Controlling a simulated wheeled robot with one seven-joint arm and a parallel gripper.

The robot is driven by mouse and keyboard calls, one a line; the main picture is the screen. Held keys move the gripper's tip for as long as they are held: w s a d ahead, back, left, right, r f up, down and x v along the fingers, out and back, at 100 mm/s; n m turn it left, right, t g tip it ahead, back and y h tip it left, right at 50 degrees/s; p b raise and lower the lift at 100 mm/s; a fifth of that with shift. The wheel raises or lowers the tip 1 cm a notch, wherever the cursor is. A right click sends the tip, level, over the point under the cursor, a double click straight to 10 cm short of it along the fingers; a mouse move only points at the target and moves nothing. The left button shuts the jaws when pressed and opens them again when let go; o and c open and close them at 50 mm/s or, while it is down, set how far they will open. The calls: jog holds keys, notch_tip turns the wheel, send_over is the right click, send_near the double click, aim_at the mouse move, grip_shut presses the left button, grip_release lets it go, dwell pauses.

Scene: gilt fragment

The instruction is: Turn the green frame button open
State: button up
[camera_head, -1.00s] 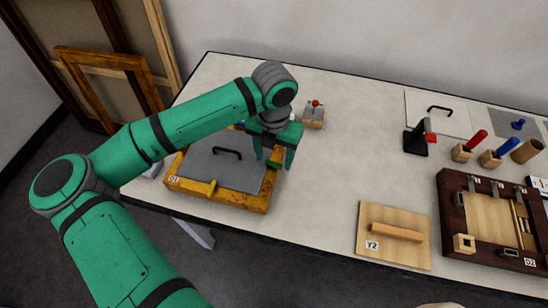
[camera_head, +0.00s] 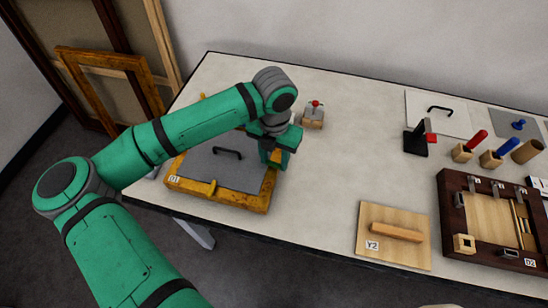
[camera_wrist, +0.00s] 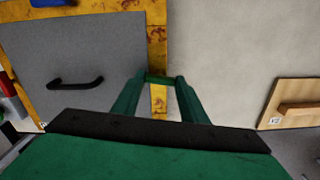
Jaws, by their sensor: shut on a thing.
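The gilt frame D1 (camera_head: 232,200) lies on the table at the left, with a grey panel (camera_head: 200,165) and black handle inside it. In the wrist view its right rail (camera_wrist: 157,40) runs down past my fingers. The green frame button (camera_wrist: 160,79) lies crosswise over that rail, between my fingertips. My gripper (camera_head: 274,158) is shut on the button, one green finger at each end, low over the frame's right side. In the head view my fingers hide the button. A yellow button (camera_head: 212,188) shows on the front rail.
The table between the gilt frame and the board is clear.

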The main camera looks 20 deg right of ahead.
aim_at(274, 163)
jog(key=m, duration=0.4)
jog(key=shift+a, duration=0.15)
jog(key=m, duration=0.8)
jog(key=shift+m, duration=1.9)
jog(key=o, duration=1)
jog(key=shift+o, duration=0.2)
notch_tip(274, 163, up, 11)
